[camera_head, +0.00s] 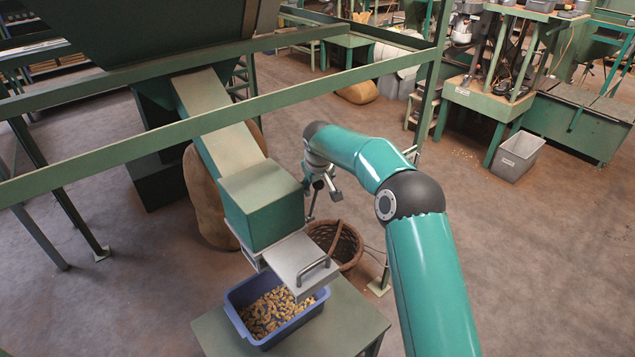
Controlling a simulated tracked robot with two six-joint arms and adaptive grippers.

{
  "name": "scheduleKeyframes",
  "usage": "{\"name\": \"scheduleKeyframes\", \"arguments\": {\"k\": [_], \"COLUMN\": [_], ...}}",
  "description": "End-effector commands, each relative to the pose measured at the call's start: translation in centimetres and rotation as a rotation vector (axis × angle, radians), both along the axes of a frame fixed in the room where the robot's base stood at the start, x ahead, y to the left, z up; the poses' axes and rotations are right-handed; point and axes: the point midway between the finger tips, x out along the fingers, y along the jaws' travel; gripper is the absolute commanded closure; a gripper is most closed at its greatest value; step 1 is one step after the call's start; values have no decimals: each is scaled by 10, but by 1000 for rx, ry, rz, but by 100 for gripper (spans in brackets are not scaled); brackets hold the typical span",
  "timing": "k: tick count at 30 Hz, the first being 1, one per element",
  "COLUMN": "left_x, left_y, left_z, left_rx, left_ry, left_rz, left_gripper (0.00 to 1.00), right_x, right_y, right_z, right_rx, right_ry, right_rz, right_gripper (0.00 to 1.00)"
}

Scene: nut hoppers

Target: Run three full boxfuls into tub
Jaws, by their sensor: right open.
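A green box (262,208) sits at the low end of the sloping chute (228,145) under the big hopper (150,30). A grey metal slide plate (296,258) with a bar handle (313,269) sticks out from the box's underside, over part of the tub. The blue tub (294,329) stands below on a table and holds a layer of nuts (268,312); the plate hides its far right part. My right gripper (322,200) is open and empty, beyond and above the handle, apart from it. My left gripper is out of view.
The green table (345,320) has free room right of the tub. A wicker basket (337,243) and a sack (203,200) stand on the floor behind. Green frame rails (200,122) cross in front of the chute. A grey bin (516,156) stands far right.

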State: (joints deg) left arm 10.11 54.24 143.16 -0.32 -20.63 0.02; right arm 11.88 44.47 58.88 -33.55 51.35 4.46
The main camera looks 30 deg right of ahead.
Motion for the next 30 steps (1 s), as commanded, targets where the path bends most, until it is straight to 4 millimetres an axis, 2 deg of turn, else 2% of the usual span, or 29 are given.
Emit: {"name": "scheduleKeyframes", "arguments": {"k": [9, 20, 30], "left_x": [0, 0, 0], "left_y": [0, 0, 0], "left_z": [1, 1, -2], "left_rx": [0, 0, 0], "left_ry": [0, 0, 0], "left_rz": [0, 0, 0], "left_gripper": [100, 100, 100], "right_x": [1, 1, 1], "right_y": [-1, -1, 1], "right_z": [-3, -2, -3], "right_rx": [0, 0, 0], "right_ry": [0, 0, -4], "right_rz": [0, 0, 2], "right_gripper": [41, 100, 100]}}
